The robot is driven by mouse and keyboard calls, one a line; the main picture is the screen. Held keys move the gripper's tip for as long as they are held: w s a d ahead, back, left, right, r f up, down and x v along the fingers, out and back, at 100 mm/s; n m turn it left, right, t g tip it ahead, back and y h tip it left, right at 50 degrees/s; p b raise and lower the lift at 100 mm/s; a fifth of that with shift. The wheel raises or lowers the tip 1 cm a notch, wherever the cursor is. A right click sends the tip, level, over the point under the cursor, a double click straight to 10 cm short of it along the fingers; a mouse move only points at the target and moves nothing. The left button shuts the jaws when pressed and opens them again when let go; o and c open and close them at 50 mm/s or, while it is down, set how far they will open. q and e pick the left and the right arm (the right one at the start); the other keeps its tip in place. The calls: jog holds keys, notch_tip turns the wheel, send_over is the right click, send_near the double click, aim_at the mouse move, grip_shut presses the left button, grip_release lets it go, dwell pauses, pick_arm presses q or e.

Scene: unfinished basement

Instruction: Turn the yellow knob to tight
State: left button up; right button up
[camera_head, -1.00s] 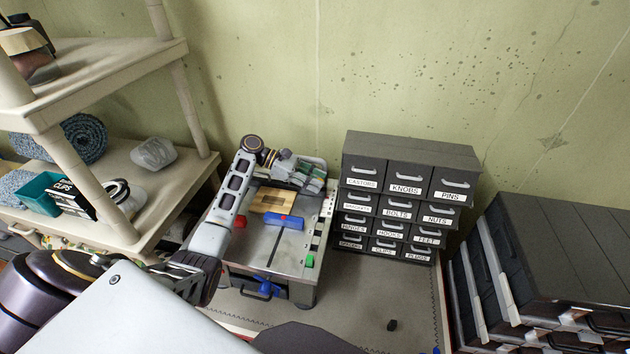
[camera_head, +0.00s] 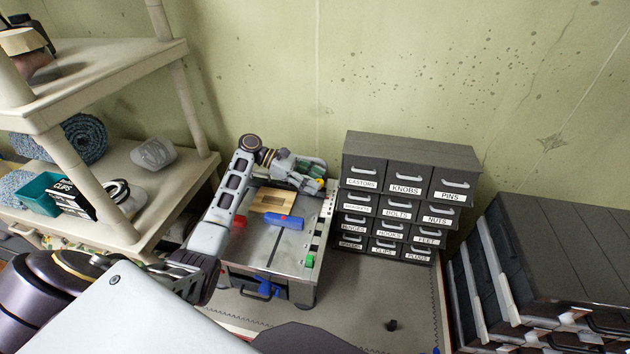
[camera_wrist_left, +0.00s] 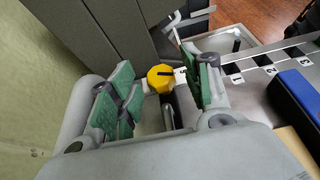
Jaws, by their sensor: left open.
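The yellow knob (camera_wrist_left: 160,78) sits between the open fingers of my left gripper (camera_wrist_left: 158,92) in the left wrist view, with a dark mark on its top. In the head view the knob (camera_head: 320,182) is a small yellow spot at the right back of the metal workbench unit (camera_head: 296,252), beside my left gripper (camera_head: 314,177). The green finger pads stand apart on both sides of the knob; I cannot tell whether either touches it. Black-and-white number labels (camera_wrist_left: 254,62) run along the unit's edge near the knob. My right gripper is not in view.
A blue block (camera_head: 284,221) and a wooden piece (camera_head: 270,200) lie on the unit. A grey drawer cabinet (camera_head: 410,150) stands close to its right. A beige shelf (camera_head: 120,90) stands at left. More dark drawers (camera_head: 560,260) stand at right.

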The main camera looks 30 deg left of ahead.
pick_arm(q)
jog(key=v, duration=1.1)
jog(key=shift+a, duration=0.2)
jog(key=shift+o, duration=0.2)
jog(key=shift+s, duration=0.15)
